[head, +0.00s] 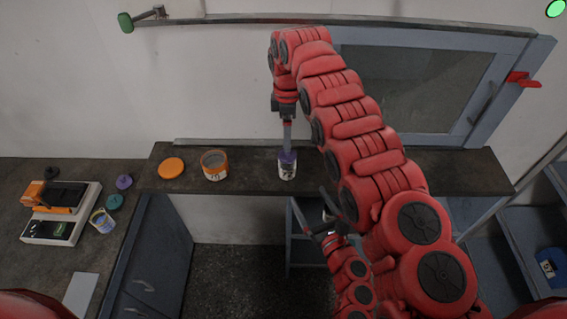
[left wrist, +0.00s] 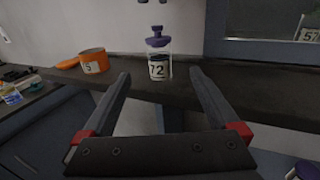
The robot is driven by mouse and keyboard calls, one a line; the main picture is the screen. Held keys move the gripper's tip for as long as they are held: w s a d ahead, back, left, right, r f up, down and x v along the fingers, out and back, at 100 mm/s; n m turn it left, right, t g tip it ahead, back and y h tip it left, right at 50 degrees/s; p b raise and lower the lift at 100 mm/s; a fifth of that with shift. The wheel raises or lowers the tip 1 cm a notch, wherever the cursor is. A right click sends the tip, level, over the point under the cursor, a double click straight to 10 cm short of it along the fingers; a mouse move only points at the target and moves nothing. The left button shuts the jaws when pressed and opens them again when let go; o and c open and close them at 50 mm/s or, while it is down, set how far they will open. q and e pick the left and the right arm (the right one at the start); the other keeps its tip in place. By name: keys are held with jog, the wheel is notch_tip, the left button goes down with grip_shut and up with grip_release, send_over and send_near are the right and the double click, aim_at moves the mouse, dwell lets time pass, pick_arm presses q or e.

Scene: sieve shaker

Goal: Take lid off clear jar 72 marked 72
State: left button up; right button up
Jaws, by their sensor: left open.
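Clear jar 72 (head: 287,172) stands upright on the dark shelf with its purple knobbed lid (head: 287,156) on. In the left wrist view the jar (left wrist: 158,68) shows its "72" label, and the lid (left wrist: 157,40) sits on its mouth. My right gripper (head: 287,138) points down just above the lid. Its two fingertips (left wrist: 152,2) show apart at the top of the left wrist view, above the knob and not touching it. My left gripper (head: 317,211) is open and empty, low in front of the shelf; its fingers (left wrist: 160,75) frame the jar from a distance.
On the shelf (head: 400,172), left of the jar, stand an orange-rimmed jar (head: 214,165) and an orange lid (head: 171,167). A scale (head: 60,212), small lids and another jar (head: 102,220) are on the left counter. A blue-framed window panel (head: 415,90) is behind.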

aim_at(291, 165)
pick_arm(q)
jog(key=x, duration=1.6)
jog(key=shift+a, duration=0.15)
jog(key=shift+r, duration=0.1)
jog(key=shift+c, duration=0.3)
grip_shut()
